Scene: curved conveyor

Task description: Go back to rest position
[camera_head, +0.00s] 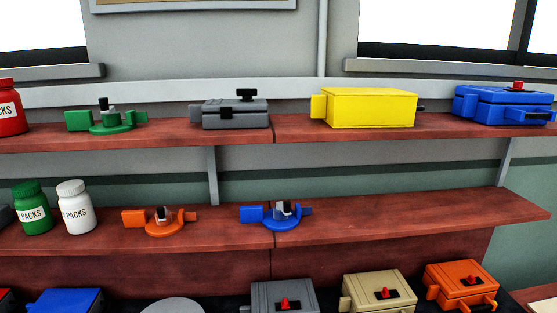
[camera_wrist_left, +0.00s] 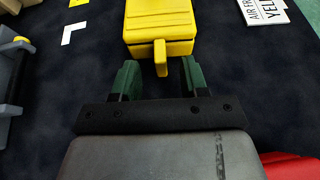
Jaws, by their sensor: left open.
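My left gripper (camera_wrist_left: 155,82) shows in the left wrist view with its two green fingers apart. A yellow case (camera_wrist_left: 160,25) lies just ahead of it on a dark surface, and the case's yellow tab (camera_wrist_left: 160,58) points toward the gap between the fingertips. The fingers do not appear to touch the case. Neither of my grippers shows in the head view. The head view faces two red-brown shelves, an upper one (camera_head: 160,133) and a lower one (camera_head: 370,222).
The upper shelf holds a red jar (camera_head: 8,110), a green part (camera_head: 110,119), and grey (camera_head: 232,113), yellow (camera_head: 368,108) and blue (camera_head: 505,104) boxes. The lower holds jars (camera_head: 75,207) and orange (camera_head: 163,222) and blue (camera_head: 277,215) parts. A white sign (camera_wrist_left: 263,10) lies right of the yellow case.

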